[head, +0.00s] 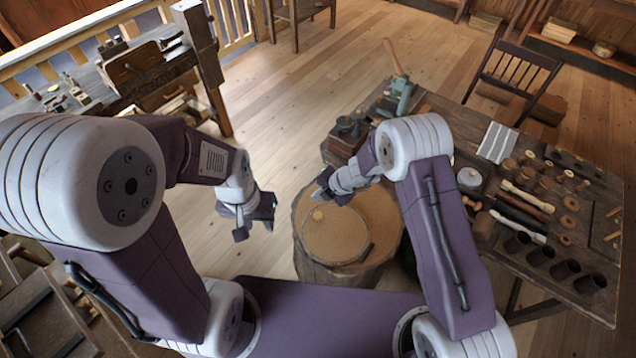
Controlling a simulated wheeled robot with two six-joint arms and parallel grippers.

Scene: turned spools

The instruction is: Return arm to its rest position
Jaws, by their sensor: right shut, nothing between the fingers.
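My left arm comes in from the left, and its gripper (255,230) hangs over the wooden floor, left of the round stump. Its two fingers are apart with nothing seen between them. My right arm reaches in from the right. Its gripper (324,196) is shut and empty, above the back left part of the stump. The round stump (384,232) bears a round wooden board (335,240). A small pale round piece (318,215) lies on the board, just below the right gripper in the picture and apart from it as far as I can tell.
A workbench (560,270) at the right holds several turned spools (524,196), dark cups (541,254) and a teal tool (402,90). Another bench with drawers (135,65) stands at the upper left. A chair (515,70) stands behind the right bench. The middle floor is clear.

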